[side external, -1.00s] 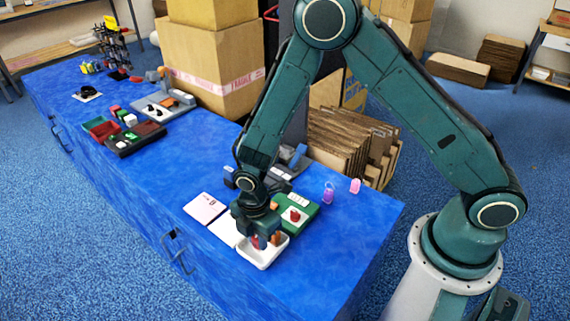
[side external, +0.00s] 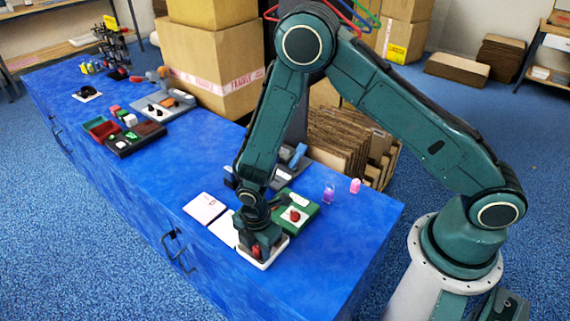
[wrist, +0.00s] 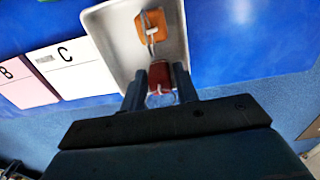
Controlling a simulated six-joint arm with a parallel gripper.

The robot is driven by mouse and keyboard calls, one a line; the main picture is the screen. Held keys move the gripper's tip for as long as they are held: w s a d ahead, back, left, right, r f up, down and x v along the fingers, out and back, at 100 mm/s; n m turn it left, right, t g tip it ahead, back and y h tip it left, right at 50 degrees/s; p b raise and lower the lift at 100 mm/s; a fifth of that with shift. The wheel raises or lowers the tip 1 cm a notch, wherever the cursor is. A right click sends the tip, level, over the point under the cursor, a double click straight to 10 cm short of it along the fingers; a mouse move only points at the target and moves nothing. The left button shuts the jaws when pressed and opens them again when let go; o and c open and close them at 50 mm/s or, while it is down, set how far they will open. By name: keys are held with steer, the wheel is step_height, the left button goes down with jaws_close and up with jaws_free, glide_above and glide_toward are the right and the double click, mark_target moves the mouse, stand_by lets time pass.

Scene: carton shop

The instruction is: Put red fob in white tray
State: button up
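The red fob (wrist: 159,74) is between the two fingers of my gripper (wrist: 160,84) in the wrist view, with both fingers close against its sides. Its ring shows on the side nearer my gripper. The fob also shows at the fingertips in the side view (side external: 256,251). The white tray (wrist: 110,31) is right under the fob, and my gripper is low over it. I cannot tell whether the fob touches the tray floor. An orange fob (wrist: 152,22) with a ring lies in the tray. In the side view, my gripper covers much of the tray (side external: 275,256).
A white card marked C (wrist: 75,65) and a pink card marked B (wrist: 22,84) lie beside the tray.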

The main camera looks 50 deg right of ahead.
steer(key=shift+r, duration=0.2)
step_height(320, 180, up, 12)
stand_by(1.0)
stand_by(0.5)
